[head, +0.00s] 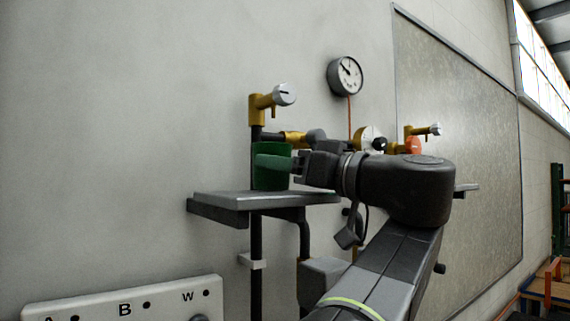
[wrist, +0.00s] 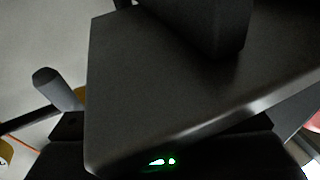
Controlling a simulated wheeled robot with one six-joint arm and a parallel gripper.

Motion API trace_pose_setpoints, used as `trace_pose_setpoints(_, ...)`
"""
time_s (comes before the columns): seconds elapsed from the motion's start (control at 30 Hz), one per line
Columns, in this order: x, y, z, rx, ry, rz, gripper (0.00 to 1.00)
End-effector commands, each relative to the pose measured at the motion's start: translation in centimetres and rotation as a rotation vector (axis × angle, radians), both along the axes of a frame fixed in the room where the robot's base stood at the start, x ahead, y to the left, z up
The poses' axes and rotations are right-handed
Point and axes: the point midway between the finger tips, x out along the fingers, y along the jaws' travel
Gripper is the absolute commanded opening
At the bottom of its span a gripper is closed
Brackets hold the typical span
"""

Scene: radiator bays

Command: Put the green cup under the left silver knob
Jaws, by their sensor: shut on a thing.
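The green cup (head: 270,180) is upright at the small grey shelf (head: 225,198) in the head view. Its base is at the level of the shelf top; I cannot tell whether it touches. My gripper (head: 285,163) reaches in from the right and is shut on the cup, hiding part of its right side. The left silver knob (head: 284,95) is on a yellow tap (head: 258,105) above the cup, slightly to its right in the picture. The wrist view is mostly dark surfaces, and I cannot make out the cup there.
A dark vertical pipe (head: 256,235) runs below the shelf. Yellow fittings (head: 295,138), a second tap with a silver knob (head: 434,129) and a round gauge (head: 345,76) are to the right. A white lettered panel (head: 95,305) is at lower left. The wall at left is bare.

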Motion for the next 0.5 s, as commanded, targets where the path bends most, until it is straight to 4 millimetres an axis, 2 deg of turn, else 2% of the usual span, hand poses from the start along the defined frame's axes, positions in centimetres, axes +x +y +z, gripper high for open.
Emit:
trace_pose_setpoints(0.03,-0.01,0.01,-0.22,0.0,0.0,0.0,0.33)
trace_pose_setpoints(0.07,0.0,0.01,-0.23,0.0,0.0,0.0,0.6)
trace_pose_setpoints(0.17,-0.01,0.01,-0.15,0.0,0.0,0.0,0.8)
trace_pose_setpoints(0.5,-0.01,0.01,0.18,0.0,0.0,0.0,0.81)
